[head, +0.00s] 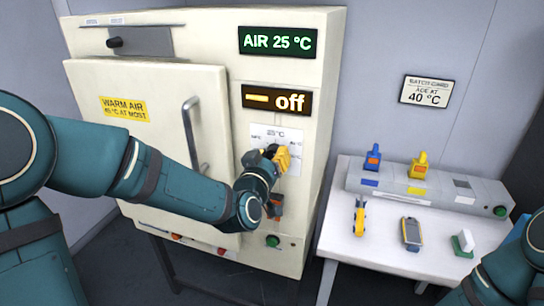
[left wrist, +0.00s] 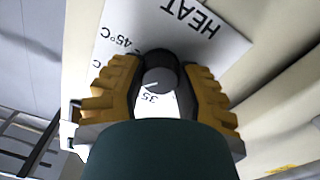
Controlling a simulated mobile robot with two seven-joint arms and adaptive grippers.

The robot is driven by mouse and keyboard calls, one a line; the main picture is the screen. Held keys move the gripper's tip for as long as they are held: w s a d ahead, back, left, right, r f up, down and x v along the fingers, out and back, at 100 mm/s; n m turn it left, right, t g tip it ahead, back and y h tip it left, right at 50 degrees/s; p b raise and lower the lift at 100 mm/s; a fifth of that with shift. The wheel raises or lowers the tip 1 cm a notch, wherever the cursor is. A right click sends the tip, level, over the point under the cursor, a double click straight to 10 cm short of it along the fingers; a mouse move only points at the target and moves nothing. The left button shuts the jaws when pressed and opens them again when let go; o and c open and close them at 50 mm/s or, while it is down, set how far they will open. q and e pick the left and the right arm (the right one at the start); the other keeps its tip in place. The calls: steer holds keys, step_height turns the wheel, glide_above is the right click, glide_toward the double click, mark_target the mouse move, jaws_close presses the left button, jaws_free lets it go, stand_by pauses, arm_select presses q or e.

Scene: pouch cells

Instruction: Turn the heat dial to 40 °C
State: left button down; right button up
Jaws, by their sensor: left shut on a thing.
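The heat dial (left wrist: 157,75) is a dark round knob on the oven front, seen in the left wrist view. My left gripper (left wrist: 160,82) has its two yellow fingers shut on the dial's sides. A short white mark on the dial points left in that view. The white scale plate (left wrist: 176,35) around it reads HEAT, 45°C and 35; the rest is partly hidden. In the head view the left gripper (head: 281,158) covers the dial below the plate's 25°C label. The green display (head: 278,41) reads AIR 25 °C. The amber display (head: 276,100) reads "– off".
The oven door (head: 150,140) is closed, with a grey handle and a yellow WARM AIR label (head: 124,108). A white table (head: 380,250) at right holds a grey fixture and several small tools. A green button (head: 272,241) sits below the dial.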

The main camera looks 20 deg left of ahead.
arm_select(q)
steer(key=shift+r+m, duration=0.15)
steer(key=shift+m, duration=0.45)
steer(key=c, duration=0.6)
jaws_free()
steer(key=shift+w, duration=0.1)
steer(key=shift+o, duration=0.2)
steer(key=s, duration=0.7)
steer(key=shift+s, duration=0.3)
steer(key=shift+a+f, duration=0.1)
steer(key=shift+f, duration=0.15)
